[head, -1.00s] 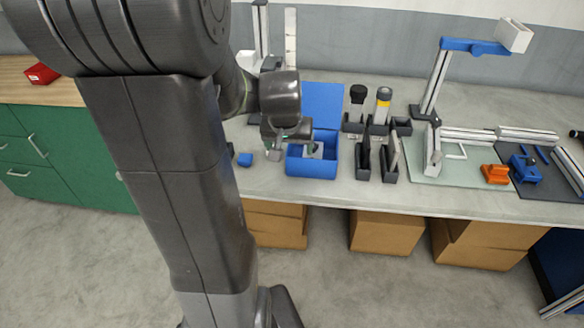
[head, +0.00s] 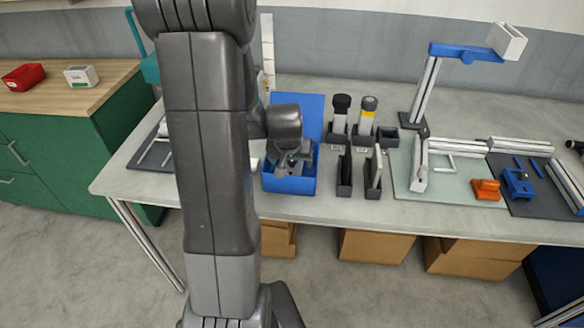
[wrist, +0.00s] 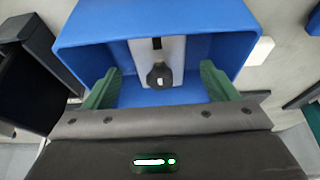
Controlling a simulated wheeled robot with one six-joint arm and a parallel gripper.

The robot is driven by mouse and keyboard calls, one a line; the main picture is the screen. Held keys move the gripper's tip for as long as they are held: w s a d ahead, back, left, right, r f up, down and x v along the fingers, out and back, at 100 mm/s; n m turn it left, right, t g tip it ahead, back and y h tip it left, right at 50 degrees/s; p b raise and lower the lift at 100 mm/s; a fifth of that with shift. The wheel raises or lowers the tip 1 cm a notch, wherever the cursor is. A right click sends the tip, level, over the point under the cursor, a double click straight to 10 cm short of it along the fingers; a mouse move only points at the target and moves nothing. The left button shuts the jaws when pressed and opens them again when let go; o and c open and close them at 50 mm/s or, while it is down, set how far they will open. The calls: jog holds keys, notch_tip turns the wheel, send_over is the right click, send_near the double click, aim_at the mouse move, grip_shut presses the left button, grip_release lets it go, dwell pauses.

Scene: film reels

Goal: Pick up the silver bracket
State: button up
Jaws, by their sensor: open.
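A pale silver-grey plate-like piece, seemingly the silver bracket (wrist: 174,50), stands inside an open blue box (wrist: 95,27). It has a dark slot and a dark round part with a small pale spot at its lower end. My gripper (wrist: 160,84) is open, with one green finger on each side of the bracket and a gap to both. Its fingertips reach into the near part of the box. In the head view, my gripper (head: 291,166) is over the blue box (head: 288,187), and my arm and gripper hide most of the bracket there.
Dark holders with two bottles (head: 366,112) and upright dark slots (head: 344,178) stand right of the box. Further right are a pale mat (head: 408,180), an orange block (head: 486,190) and a blue clamp (head: 517,184). A blue panel (head: 302,106) rises behind the box.

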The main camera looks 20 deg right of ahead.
aim_at(292, 170)
jog(key=shift+x, duration=1.75)
jog(key=c, duration=1.3)
